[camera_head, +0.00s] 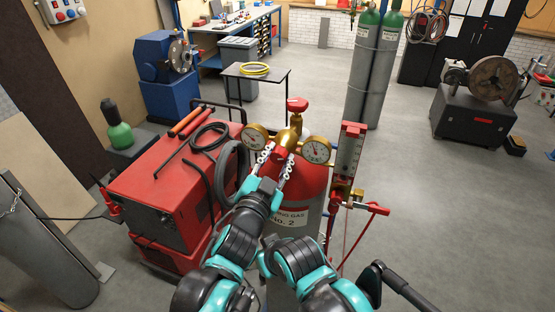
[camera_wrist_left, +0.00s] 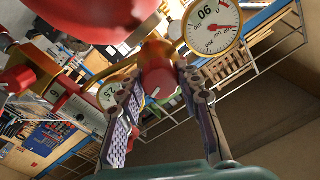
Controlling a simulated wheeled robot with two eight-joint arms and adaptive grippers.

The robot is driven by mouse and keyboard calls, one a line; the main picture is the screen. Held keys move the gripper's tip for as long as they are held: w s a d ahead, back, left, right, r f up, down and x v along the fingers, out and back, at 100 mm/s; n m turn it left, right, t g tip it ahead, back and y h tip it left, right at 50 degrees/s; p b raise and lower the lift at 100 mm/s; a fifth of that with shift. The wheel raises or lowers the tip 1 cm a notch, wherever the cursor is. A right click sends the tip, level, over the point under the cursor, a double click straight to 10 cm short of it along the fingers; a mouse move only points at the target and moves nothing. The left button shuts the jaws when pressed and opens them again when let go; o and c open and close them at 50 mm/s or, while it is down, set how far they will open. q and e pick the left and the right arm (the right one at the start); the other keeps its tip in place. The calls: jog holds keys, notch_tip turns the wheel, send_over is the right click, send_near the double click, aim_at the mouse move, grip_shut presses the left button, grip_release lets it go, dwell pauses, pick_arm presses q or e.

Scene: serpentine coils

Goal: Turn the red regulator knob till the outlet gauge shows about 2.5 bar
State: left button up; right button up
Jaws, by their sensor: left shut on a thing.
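The red regulator knob (camera_head: 281,153) sits low on the brass regulator (camera_head: 295,128), between two round gauges. My left gripper (camera_head: 275,164) is shut on the knob, one finger on each side; in the left wrist view the knob (camera_wrist_left: 159,82) shows between the fingers (camera_wrist_left: 160,108). The right gauge (camera_head: 317,150), nearer the flowmeter, appears in the wrist view as a dial (camera_wrist_left: 109,94) with a number like 25 or 2.5. The left gauge (camera_head: 255,137) shows there as the larger dial (camera_wrist_left: 212,26), with a red needle. Exact needle readings are unclear.
The regulator is on a red-topped gas cylinder (camera_head: 302,180), with a red valve handwheel (camera_head: 297,104) above. A flowmeter (camera_head: 349,150) stands close to the right. A red welding machine (camera_head: 170,190) with black cables is on the left. Open grey floor (camera_head: 440,200) lies right.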

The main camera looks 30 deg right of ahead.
pick_arm(q)
jog(key=shift+m, duration=0.3)
jog(key=o, duration=1.1)
jog(key=shift+o, duration=0.2)
jog(key=v, duration=1.2)
